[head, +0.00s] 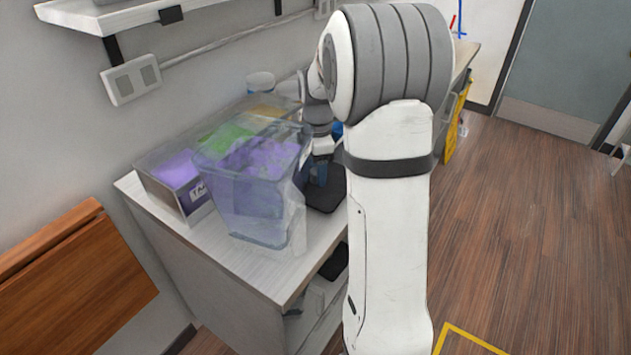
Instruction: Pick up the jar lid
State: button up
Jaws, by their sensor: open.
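I cannot make out the jar lid for certain. A small pale round container (260,83) with a whitish top stands at the back of the counter, and it is too small to tell whether that top is the lid. My gripper (320,178) is small and dark, partly lost behind my own arm and the clear bin. It points down over the black plate (327,196) on the counter, and it appears open and empty. What lies just under its fingers is hidden.
A wall shelf (140,14) overhangs the back. The wooden floor (520,230) at right is open.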

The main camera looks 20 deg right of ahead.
jog(key=shift+c, duration=0.5)
grip_shut()
